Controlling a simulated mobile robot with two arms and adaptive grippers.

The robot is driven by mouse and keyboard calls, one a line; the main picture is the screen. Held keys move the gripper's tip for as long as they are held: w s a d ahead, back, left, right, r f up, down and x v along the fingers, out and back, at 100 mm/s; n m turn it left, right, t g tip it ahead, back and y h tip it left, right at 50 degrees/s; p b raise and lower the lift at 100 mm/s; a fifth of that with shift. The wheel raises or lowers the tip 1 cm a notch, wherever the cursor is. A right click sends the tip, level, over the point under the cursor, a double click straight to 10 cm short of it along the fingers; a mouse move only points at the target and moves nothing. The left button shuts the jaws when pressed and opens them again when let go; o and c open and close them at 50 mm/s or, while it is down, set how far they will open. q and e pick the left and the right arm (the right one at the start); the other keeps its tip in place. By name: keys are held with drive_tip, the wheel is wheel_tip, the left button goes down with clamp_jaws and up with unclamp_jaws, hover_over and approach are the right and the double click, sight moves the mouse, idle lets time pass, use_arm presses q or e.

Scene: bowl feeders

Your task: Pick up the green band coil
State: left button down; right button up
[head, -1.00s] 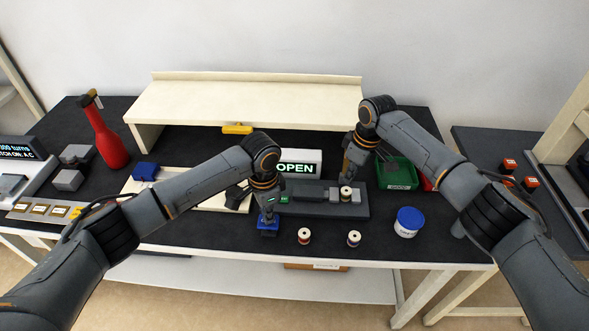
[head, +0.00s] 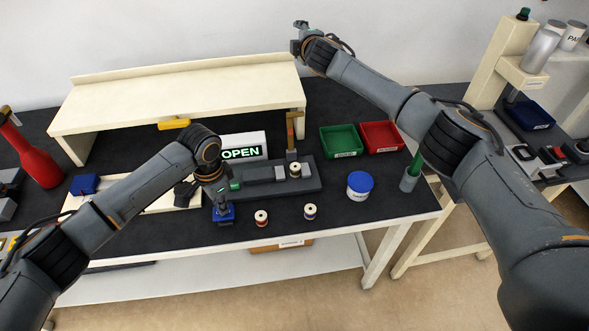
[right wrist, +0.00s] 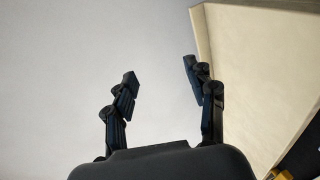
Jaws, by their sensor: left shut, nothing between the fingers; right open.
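No coil shows a clearly green band. One pale coil (head: 295,170) sits on the grey fixture (head: 310,184); its band colour is too small to tell. A red-banded coil (head: 261,217) and a blue-banded coil (head: 310,211) stand upright on the dark table in front of it. My left gripper (head: 222,208) is shut and empty, pointing down at a small blue block (head: 224,216) left of the coils; whether they touch is unclear. My right gripper (head: 299,38) is open and empty, raised high above the shelf's right end; its spread fingers show in the right wrist view (right wrist: 161,75).
A cream shelf (head: 180,90) spans the back of the table. An OPEN sign (head: 243,147) stands behind the fixture. Right of the fixture are a green tray (head: 341,141), a red tray (head: 381,136) and a blue-lidded tub (head: 359,186). A red bottle (head: 34,155) stands far left.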

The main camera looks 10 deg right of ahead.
drive_tip(key=a+r+n+t+y, duration=0.2)
drive_tip(key=a+r+n+y, duration=0.3)
drive_tip(key=a, duration=0.1)
drive_tip(key=s+a+f+n+g+y, duration=0.3)
drive_tip(key=s+a+n+g+y, duration=0.5)
drive_tip(key=s+a+n, duration=0.55)
drive_tip(key=n+g+h, duration=0.7)
drive_tip(key=g+h, duration=0.1)
drive_tip(key=h, duration=0.5)
approach(295, 166)
drive_tip(key=f, duration=0.2)
drive_tip(key=shift+w+a+f, duration=0.1)
drive_tip(key=shift+w+f, duration=0.2)
drive_tip(key=shift+f, duration=0.1)
drive_tip(key=shift+a+f, duration=0.2)
drive_tip(key=shift+f, duration=1.2)
drive_tip(key=shift+a+f, duration=0.2)
drive_tip(key=shift+f, duration=1.25)
clamp_jaws()
